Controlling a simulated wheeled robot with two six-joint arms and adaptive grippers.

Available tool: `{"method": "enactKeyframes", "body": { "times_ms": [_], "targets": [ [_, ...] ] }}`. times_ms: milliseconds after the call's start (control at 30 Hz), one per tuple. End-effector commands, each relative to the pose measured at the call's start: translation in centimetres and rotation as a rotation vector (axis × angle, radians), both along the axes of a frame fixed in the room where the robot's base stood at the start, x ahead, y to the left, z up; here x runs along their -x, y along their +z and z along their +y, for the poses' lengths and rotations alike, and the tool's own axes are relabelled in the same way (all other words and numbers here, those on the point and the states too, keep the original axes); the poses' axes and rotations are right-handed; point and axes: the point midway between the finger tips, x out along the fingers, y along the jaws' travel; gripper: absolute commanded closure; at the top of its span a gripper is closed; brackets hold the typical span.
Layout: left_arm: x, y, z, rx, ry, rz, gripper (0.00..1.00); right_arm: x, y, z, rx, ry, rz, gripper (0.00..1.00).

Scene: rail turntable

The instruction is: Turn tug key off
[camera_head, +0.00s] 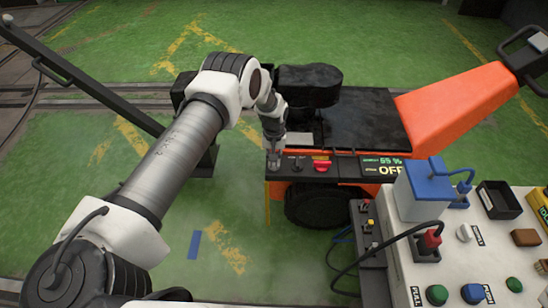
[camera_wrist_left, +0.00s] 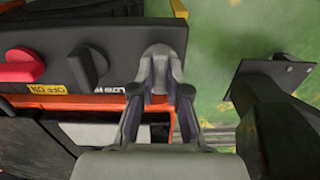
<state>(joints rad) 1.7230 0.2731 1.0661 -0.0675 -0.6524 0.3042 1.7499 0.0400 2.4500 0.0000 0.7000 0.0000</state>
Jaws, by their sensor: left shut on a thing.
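The orange tug (camera_head: 455,100) has a dark control panel (camera_head: 343,171) at its near end. The panel also shows in the left wrist view (camera_wrist_left: 115,32). My left gripper (camera_head: 273,155) comes down on the panel's left end. In the left wrist view its fingers (camera_wrist_left: 158,85) are shut on a grey, rounded key (camera_wrist_left: 158,50). The fingers partly cover the key and a white label beside it. The panel's display (camera_head: 384,167) reads 65 % and OFF. My right gripper is not in view.
A black knob (camera_wrist_left: 88,64) and a red knob (camera_wrist_left: 22,66) sit beside the key. A white control box (camera_head: 460,245) with coloured buttons and cables stands at the lower right. A dark post (camera_wrist_left: 258,115) stands near the gripper.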

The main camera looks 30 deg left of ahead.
Motion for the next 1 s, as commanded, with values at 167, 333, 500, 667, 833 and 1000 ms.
{"method": "enactKeyframes", "body": {
  "times_ms": [167,333,500,667,833,1000],
  "targets": [
    [0.05,-0.06,-0.02,0.001,0.036,0.001,1.0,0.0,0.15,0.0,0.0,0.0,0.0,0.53],
    [0.03,-0.08,-0.02,0.001,0.046,0.001,1.0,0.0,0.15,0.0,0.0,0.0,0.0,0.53],
    [0.03,-0.08,-0.02,0.001,0.047,0.001,1.0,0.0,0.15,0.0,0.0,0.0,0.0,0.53],
    [0.04,-0.07,-0.01,0.001,0.046,0.001,0.61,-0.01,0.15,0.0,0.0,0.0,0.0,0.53],
    [0.03,-0.04,-0.01,0.001,0.045,0.001,0.6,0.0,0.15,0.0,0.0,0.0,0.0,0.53],
    [-0.02,0.25,0.0,0.0,0.045,0.0,0.6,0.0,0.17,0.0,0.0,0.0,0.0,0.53]
  ]
}}
